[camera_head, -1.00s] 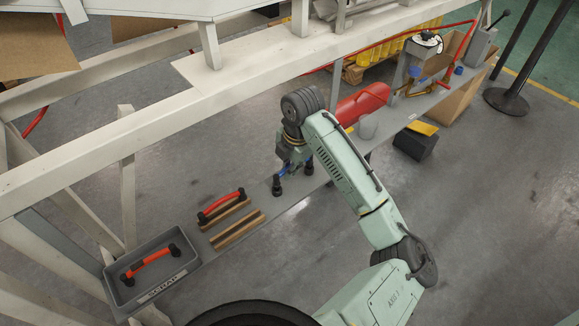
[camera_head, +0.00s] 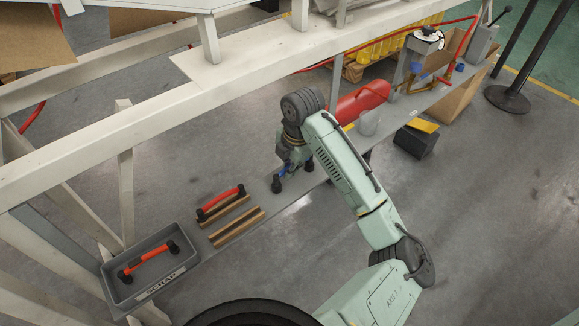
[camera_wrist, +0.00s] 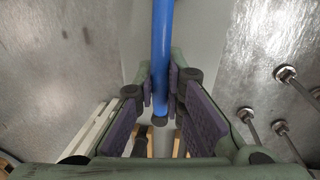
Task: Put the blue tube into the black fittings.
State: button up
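The blue tube (camera_head: 287,169) is at my gripper (camera_head: 291,163), just above the grey bench. In the wrist view the tube (camera_wrist: 162,45) runs down between the two purple-padded fingers of my gripper (camera_wrist: 161,88). The pads are close on both sides and appear to press on it. One black fitting (camera_head: 277,186) stands upright on the bench below and left of my gripper. The other black fitting (camera_head: 308,166) stands to its right. My gripper partly hides the tube, and I cannot tell whether its ends sit in the fittings.
A white beam (camera_head: 130,130) crosses above the bench.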

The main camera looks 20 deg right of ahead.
jog(key=o, duration=0.6)
jog(key=shift+c, duration=0.2)
notch_tip(320, 180, up, 12)
jog(key=s, duration=0.2)
jog(key=shift+d, duration=0.4)
